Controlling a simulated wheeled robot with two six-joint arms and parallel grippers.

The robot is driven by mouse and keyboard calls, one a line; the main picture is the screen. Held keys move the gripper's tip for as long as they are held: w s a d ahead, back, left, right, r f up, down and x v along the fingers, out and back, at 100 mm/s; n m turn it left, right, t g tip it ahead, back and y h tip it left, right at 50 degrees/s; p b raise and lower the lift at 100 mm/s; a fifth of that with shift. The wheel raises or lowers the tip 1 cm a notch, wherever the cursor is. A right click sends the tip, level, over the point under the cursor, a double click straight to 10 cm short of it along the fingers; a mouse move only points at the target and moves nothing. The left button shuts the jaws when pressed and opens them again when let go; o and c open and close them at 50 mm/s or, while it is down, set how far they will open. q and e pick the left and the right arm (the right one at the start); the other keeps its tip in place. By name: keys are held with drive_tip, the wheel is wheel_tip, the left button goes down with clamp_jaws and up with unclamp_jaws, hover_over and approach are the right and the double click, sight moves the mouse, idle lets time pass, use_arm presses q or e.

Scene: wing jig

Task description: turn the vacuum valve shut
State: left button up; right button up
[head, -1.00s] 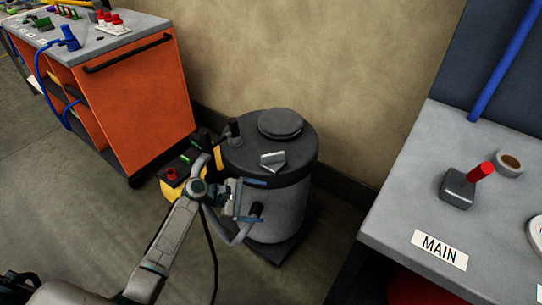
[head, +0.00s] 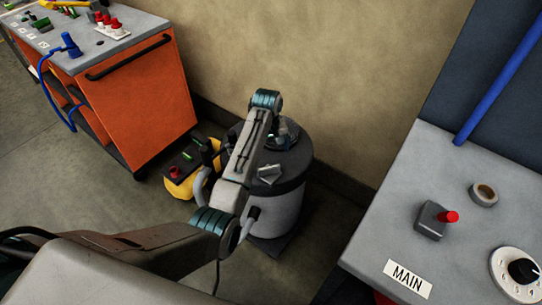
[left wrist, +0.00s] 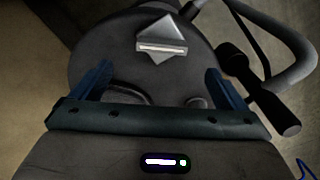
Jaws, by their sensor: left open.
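A grey drum-shaped vacuum canister (head: 275,212) stands on the floor by the wall. In the left wrist view its round lid (left wrist: 95,55) has a small metal wedge-shaped piece (left wrist: 162,38) on top. A black handle-like part (left wrist: 275,112) sits beside a grey hose at the right of the lid. I cannot tell whether it is the valve. My left gripper (head: 285,132) is over the lid, partly hidden by my arm. Its two blue fingers (left wrist: 162,85) are spread and empty, with the wedge-shaped piece beyond the gap between them. My right gripper does not show.
A yellow box (head: 180,182) stands left of the canister, close to an orange cart (head: 138,112). A grey bench (head: 385,215) at right carries a MAIN label (head: 408,278), a red-tipped lever (head: 433,220), a tape roll (head: 484,195) and a dial. The floor at left is clear.

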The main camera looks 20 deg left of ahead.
sight(269, 167)
use_arm(q)
wheel_tip(269, 167, down, 10)
drive_tip(key=shift+f+p, duration=0.1)
drive_tip(key=shift+p, duration=0.35)
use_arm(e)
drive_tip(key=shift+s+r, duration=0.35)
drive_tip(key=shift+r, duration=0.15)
use_arm(q)
drive_tip(key=shift+c, duration=0.4)
drive_tip(key=c, duration=0.9)
